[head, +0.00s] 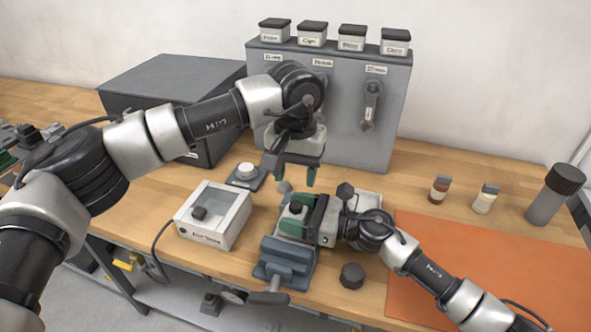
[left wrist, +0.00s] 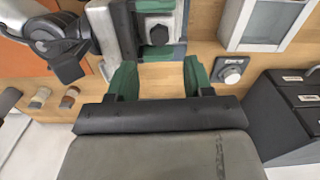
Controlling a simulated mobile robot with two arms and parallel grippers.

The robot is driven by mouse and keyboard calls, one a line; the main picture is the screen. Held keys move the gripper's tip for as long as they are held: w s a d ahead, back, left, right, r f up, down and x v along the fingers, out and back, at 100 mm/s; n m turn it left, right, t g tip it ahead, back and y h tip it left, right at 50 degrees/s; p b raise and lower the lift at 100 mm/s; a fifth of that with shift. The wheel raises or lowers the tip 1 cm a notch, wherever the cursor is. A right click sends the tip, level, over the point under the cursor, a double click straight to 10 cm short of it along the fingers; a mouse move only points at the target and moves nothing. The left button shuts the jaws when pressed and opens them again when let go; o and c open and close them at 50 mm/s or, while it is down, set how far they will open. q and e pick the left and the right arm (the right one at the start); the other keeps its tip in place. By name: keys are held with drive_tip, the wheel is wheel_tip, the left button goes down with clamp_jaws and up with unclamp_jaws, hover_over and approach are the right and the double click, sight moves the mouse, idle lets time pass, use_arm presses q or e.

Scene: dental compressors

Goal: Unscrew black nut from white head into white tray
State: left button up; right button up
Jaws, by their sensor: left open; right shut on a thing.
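A black nut (head: 296,207) sits at the right gripper's green fingers; it shows in the left wrist view (left wrist: 159,35) too, with pale surfaces, perhaps the white head, around it. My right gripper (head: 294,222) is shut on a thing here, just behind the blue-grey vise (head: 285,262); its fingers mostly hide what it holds. My left gripper (head: 295,172) is open and empty, pointing down above and behind the nut. Its green fingertips (left wrist: 158,75) stand apart over bare table.
A dark base with a white knob (head: 246,171) stands behind the tray. A loose black nut (head: 352,275) lies right of the vise. A grey panel (head: 335,120) stands behind, a dark box (head: 170,85) back left. An orange mat (head: 490,270) and small bottles (head: 439,189) are right.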

sight(295, 205)
use_arm(q)
drive_tip(key=shift+f+m, duration=0.15)
drive_tip(key=shift+m, duration=0.25)
wheel_tip(295, 205, down, 8)
drive_tip(key=shift+r, duration=0.2)
clamp_jaws()
drive_tip(key=n, duration=1.3)
